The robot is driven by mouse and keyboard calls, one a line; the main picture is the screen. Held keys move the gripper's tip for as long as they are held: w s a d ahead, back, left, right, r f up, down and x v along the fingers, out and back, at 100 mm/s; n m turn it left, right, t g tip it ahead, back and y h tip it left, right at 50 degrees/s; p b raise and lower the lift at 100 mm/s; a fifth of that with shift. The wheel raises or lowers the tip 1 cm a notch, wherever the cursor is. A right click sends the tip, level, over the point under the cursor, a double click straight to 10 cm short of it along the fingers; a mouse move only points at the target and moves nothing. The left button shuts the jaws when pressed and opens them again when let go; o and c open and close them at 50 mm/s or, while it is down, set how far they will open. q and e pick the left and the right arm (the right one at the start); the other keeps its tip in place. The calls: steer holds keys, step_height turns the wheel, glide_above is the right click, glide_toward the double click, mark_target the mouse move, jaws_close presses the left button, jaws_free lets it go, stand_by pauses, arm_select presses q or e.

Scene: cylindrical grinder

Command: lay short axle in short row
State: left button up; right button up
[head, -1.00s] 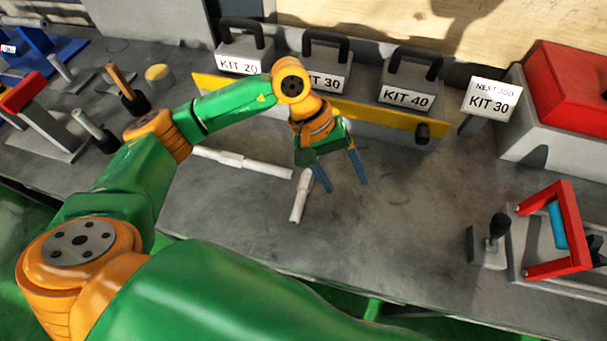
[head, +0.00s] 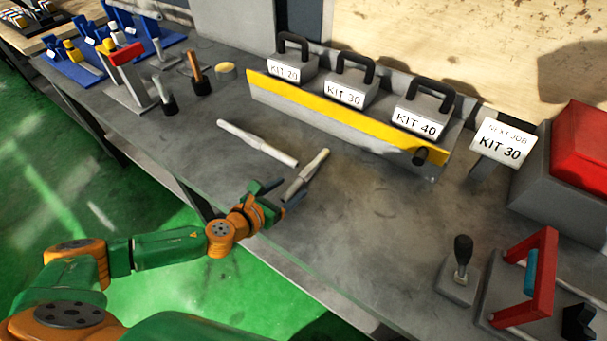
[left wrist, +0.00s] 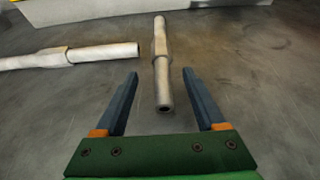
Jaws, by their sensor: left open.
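Two pale stepped axles lie on the grey bench. The shorter-looking axle (head: 306,176) lies at a slant near the bench's front edge. The other axle (head: 257,142) lies behind it and to the left. My left gripper (head: 284,194) is open and empty, at the near end of the shorter-looking axle. In the left wrist view this axle (left wrist: 161,62) points away from me, its near end between the two fingers in the picture. I cannot tell the finger height above it. The other axle (left wrist: 80,56) lies to the left there. My right gripper is not in view.
Blue stands (head: 90,50) and a red-topped stand (head: 127,72) are at the far left. A yellow-fronted rack (head: 340,112) with kit weights stands behind the axles. A black-knobbed block (head: 461,270) and red frame (head: 530,285) are at right.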

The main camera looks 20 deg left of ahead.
mark_target(294, 187)
arm_select(q)
steer(key=x, duration=0.3)
steer(key=shift+d+r, duration=0.2)
steer(key=shift+a, duration=0.1)
jaws_close()
steer(key=shift+r, duration=0.1)
stand_by(0.9)
